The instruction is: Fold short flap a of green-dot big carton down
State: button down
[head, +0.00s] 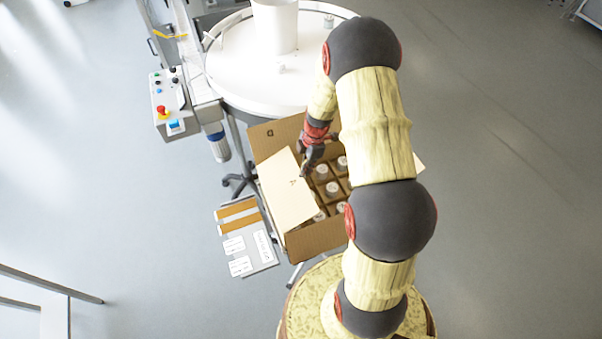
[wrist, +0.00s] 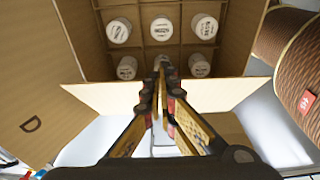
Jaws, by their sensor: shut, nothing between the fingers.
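The big carton is open and holds jars with white lids (wrist: 160,29) between cardboard dividers. Its pale flap marked A (head: 284,192) is on the left side in the head view and partly covers the view of the jars. In the wrist view a pale flap (wrist: 95,97) crosses below the jars, behind my fingers. My gripper (head: 305,172) is at the inner edge of flap A, with its fingers together and empty. In the wrist view my gripper (wrist: 160,68) points toward the jars. Contact with the flap cannot be told. No green dot is visible.
A flap marked D (head: 275,136) stands out at the carton's far side, and another flap (head: 315,240) at the near side. A round white table (head: 235,75) is behind. A grey panel with labels (head: 250,250) lies left of the carton. My arm hides the carton's right side.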

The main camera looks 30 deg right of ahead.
notch_tip(320, 180, down, 6)
jog(key=d+y+b, duration=0.2)
jog(key=y+b, duration=0.1)
jog(key=b, duration=0.7)
jog(key=shift+s+d+f+t+b, duration=0.2)
jog(key=shift+s+d+t+b, duration=0.05)
jog(key=shift+t+b, duration=0.05)
jog(key=shift+f, duration=0.1)
